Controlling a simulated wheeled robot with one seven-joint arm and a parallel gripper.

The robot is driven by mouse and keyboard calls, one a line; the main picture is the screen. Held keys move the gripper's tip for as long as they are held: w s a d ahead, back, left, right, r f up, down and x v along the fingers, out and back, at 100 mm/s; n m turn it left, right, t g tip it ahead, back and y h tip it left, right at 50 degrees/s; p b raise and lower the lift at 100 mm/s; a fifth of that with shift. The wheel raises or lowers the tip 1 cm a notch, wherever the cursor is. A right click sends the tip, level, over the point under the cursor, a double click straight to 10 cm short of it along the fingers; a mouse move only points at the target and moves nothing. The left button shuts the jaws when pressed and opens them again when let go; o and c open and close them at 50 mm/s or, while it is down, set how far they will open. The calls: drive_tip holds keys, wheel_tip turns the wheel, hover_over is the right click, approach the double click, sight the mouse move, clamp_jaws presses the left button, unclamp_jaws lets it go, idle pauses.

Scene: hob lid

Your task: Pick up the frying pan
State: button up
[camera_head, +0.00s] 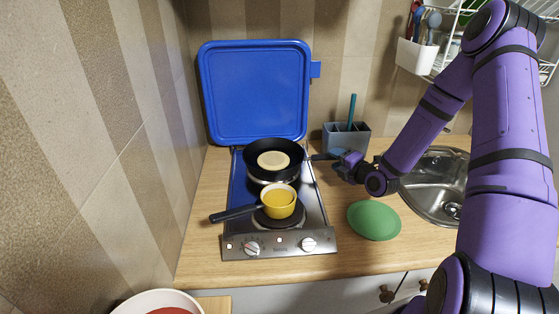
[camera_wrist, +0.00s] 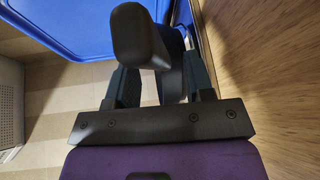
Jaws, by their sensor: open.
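The black frying pan (camera_head: 297,158) stands on the rear burner of the hob (camera_head: 279,243), with a pale round pancake (camera_head: 273,160) inside. Its dark handle (camera_head: 320,157) points right, toward my gripper (camera_head: 338,158). In the wrist view the handle (camera_wrist: 140,38) reaches in between the two fingers of my gripper (camera_wrist: 160,78). The fingers are open, one on each side of the handle, with gaps showing. The pan rests on the burner. The handle's far part and the pan's bowl are not clear in the wrist view.
A yellow saucepan (camera_head: 280,205) stands on the front burner, handle pointing left. The raised blue lid (camera_head: 255,95) is behind the hob. A grey utensil holder (camera_head: 346,140) stands behind my gripper. A green bowl-like object (camera_head: 374,220) and the sink (camera_head: 440,190) lie to the right.

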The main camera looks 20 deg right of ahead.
drive_tip(key=shift+w+a, duration=0.1)
drive_tip(key=shift+w, duration=0.15)
drive_tip(key=shift+c, duration=0.5)
clamp_jaws()
